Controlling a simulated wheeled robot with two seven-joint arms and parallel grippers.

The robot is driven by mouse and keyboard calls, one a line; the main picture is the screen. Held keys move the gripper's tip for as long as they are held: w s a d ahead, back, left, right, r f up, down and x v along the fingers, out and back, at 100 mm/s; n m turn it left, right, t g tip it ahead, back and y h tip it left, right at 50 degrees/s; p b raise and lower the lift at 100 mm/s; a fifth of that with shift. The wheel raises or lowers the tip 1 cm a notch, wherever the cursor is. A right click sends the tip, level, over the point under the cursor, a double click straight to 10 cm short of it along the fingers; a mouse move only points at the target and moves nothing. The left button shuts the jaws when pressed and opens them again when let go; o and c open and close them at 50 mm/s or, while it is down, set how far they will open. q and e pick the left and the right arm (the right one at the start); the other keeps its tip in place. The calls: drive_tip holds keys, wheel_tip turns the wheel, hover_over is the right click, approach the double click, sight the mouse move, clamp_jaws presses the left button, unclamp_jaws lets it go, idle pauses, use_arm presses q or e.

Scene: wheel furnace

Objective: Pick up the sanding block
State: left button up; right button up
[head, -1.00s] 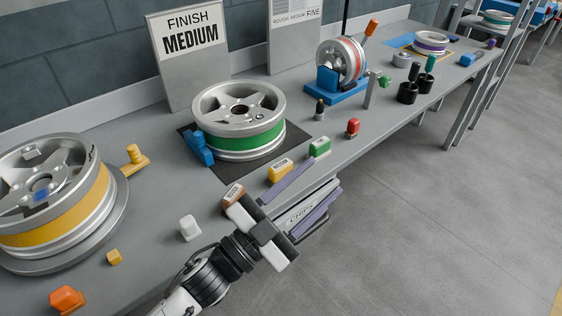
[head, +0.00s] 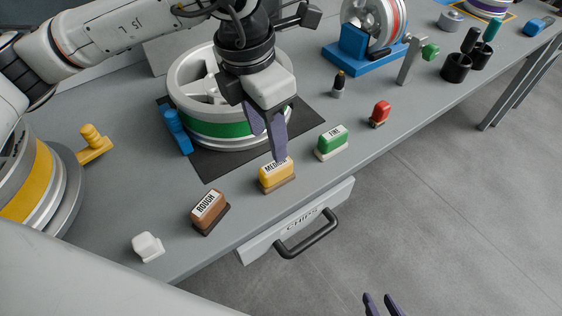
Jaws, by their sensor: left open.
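Three labelled sanding blocks stand in a row near the table's front edge: a brown ROUGH block (head: 208,211), a yellow MEDIUM block (head: 277,177) and a green FINE block (head: 332,143). My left gripper (head: 268,145) points down just behind and over the MEDIUM block, its purple fingers open and empty. One fingertip overlaps the block's label in the picture; I cannot tell if it touches. My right gripper (head: 382,306) shows only as two purple fingertips, apart, at the bottom edge, over the floor and far from the blocks.
A wheel with a green band (head: 215,130) stands on a dark mat (head: 215,168) behind the blocks. A white block (head: 147,246) lies front left, a red-topped piece (head: 379,113) to the right. The CHIPS drawer handle (head: 308,236) juts out below the front edge.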

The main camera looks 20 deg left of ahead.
sight(276, 165)
use_arm(q)
wheel_tip(276, 165, down, 4)
drive_tip(key=shift+w+r, duration=0.1)
drive_tip(key=shift+r, duration=0.05)
drive_tip(key=shift+w+d+f+p, duration=0.1)
drive_tip(key=shift+d+f+p, duration=0.1)
drive_tip(key=shift+f, duration=0.8)
drive_tip(key=shift+w+d+f+p, duration=0.15)
drive_tip(key=shift+d+f, duration=0.1)
drive_tip(key=shift+f, duration=0.75)
drive_tip(key=shift+s+d+f+p, duration=0.1)
drive_tip(key=shift+d+f+p, duration=0.1)
drive_tip(key=shift+f, duration=0.8)
clamp_jaws()
